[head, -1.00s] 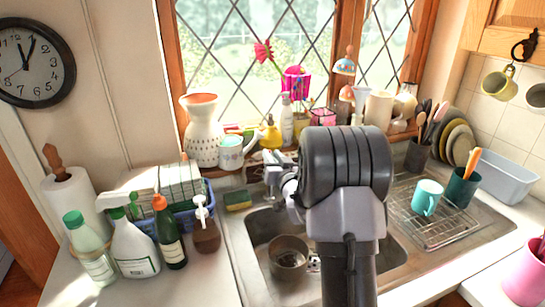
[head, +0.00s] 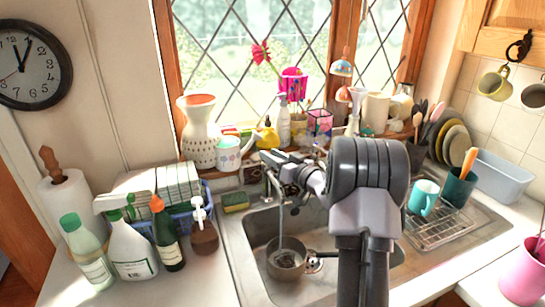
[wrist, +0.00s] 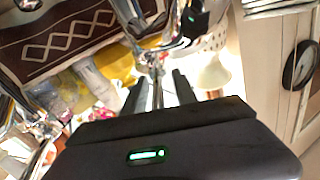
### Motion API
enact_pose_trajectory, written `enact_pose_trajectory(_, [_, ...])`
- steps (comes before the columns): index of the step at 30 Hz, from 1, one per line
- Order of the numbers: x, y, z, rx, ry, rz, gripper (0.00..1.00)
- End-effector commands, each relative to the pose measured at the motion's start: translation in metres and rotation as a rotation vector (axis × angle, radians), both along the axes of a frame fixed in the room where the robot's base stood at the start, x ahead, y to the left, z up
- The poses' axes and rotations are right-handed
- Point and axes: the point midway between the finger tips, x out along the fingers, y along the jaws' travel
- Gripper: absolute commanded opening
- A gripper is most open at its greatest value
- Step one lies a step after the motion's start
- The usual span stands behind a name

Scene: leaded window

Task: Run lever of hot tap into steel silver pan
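The steel silver pan (head: 287,262) sits upright in the left part of the sink, its handle pointing right. A thin stream of water (head: 281,215) falls from the tap into it. In the head view the tap is largely hidden by my gripper (head: 272,161) and arm. In the wrist view, chrome tap parts (wrist: 155,62) show just beyond my gripper (wrist: 160,88). Its two dark fingers are apart, with a narrow chrome piece showing in the gap. I see no clear grip on it. Which part is the hot lever I cannot tell.
A sponge (head: 236,202) lies at the sink's back left edge. Bottles (head: 133,250) crowd the left counter. A mug (head: 423,197) stands on the drying rack (head: 437,232) at right. A crowded windowsill with a white vase (head: 201,138) lies behind the tap.

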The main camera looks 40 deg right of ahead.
Motion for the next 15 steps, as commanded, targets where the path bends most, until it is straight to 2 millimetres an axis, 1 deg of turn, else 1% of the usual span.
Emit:
enact_pose_trajectory(5, [0.000,0.000,-0.001,0.001,0.001,-0.002,0.34])
enact_pose_trajectory(8, [-0.005,-0.001,-0.001,0.002,0.003,-0.004,0.34])
enact_pose_trajectory(11, [-0.019,-0.003,0.000,0.002,0.004,-0.004,0.34])
enact_pose_trajectory(14, [-0.044,-0.006,0.001,0.002,0.003,-0.006,0.34])
enact_pose_trajectory(15, [-0.055,-0.007,0.001,0.003,0.004,-0.006,0.34])
